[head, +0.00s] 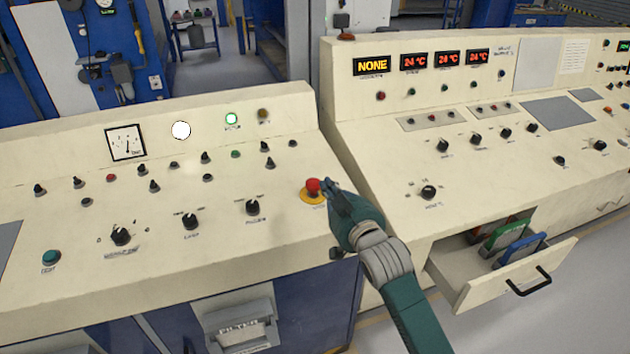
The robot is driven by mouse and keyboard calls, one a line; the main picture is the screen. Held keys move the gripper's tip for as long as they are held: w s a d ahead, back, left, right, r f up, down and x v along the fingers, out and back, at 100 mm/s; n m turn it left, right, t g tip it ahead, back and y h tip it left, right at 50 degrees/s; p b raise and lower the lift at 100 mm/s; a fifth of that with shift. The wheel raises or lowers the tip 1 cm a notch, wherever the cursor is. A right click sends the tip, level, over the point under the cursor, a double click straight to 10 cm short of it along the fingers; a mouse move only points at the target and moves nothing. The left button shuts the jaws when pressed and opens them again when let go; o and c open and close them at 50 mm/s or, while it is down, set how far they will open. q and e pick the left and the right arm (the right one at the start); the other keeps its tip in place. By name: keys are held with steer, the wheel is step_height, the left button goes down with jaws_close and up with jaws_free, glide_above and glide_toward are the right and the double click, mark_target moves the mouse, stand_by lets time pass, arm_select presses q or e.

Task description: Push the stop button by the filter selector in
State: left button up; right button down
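The red stop button (313,185) stands on a yellow round base near the right edge of the left cream console (150,262). The black selector knob (252,207) to its left is the closest large knob; its label is too small to read surely. My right gripper (328,189) is at the right side of the red button, its fingertips touching it or very close. The fingers look close together, but whether they are fully shut is unclear. Whether the button is pressed in cannot be told. My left gripper is out of view.
A second cream console (400,160) stands to the right, with a display reading NONE (372,65) and several 24 °C displays. Its open drawer (515,285) holds green and blue items, right of my forearm. More knobs and small lamps cover the left console.

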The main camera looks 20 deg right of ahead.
steer(key=p, duration=0.2)
glide_above(314, 187)
steer(key=s, duration=0.1)
steer(key=f, duration=0.1)
step_height(314, 187, down, 3)
steer(key=shift+w, duration=0.1)
steer(key=shift+f, duration=0.75)
